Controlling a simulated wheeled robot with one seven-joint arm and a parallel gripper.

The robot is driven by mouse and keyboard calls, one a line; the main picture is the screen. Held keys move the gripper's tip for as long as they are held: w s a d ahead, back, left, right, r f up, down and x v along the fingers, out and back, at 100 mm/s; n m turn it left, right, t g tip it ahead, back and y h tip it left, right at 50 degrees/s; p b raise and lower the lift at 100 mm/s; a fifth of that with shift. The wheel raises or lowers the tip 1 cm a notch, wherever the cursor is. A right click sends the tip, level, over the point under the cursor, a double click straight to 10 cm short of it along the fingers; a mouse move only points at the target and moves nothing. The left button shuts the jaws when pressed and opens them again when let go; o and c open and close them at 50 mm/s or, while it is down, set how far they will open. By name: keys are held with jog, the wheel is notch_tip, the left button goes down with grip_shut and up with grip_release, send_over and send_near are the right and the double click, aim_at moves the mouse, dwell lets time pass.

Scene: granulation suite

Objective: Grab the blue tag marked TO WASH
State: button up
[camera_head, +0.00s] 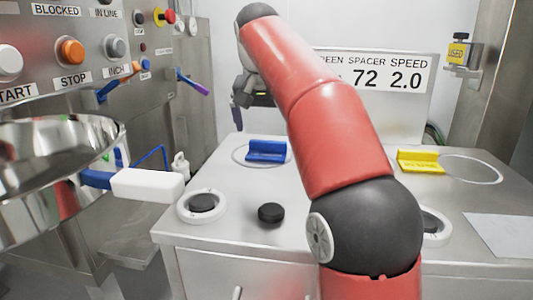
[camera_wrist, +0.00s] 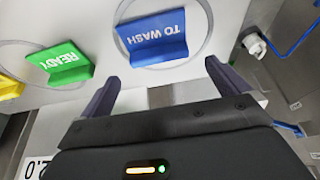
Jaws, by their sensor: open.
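The blue tag (camera_head: 267,151) stands on the steel counter inside a marked ring, at the back left of the counter in the head view. In the wrist view the blue tag (camera_wrist: 152,38) shows the words TO WASH upside down, above and between my fingertips. My gripper (camera_wrist: 160,75) is open and empty, its two dark fingers pointing toward the tag and apart from it. In the head view my gripper (camera_head: 255,92) is behind and above the tag, partly hidden by my red arm.
A green READY tag (camera_wrist: 61,64) sits beside the blue one in the wrist view; my arm hides it in the head view. A yellow tag (camera_head: 421,161) stands at the right. A black puck (camera_head: 271,213) lies on the counter (camera_head: 235,235). A control panel (camera_head: 100,45) and steel bowl (camera_head: 60,165) are at left.

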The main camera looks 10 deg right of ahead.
aim_at(268, 141)
jog(key=b+x, duration=0.1)
jog(key=x, duration=0.3)
jog(key=shift+d+f, duration=0.1)
jog(key=shift+f, duration=0.2)
jog(key=c, duration=0.9)
jog(key=shift+r, duration=0.15)
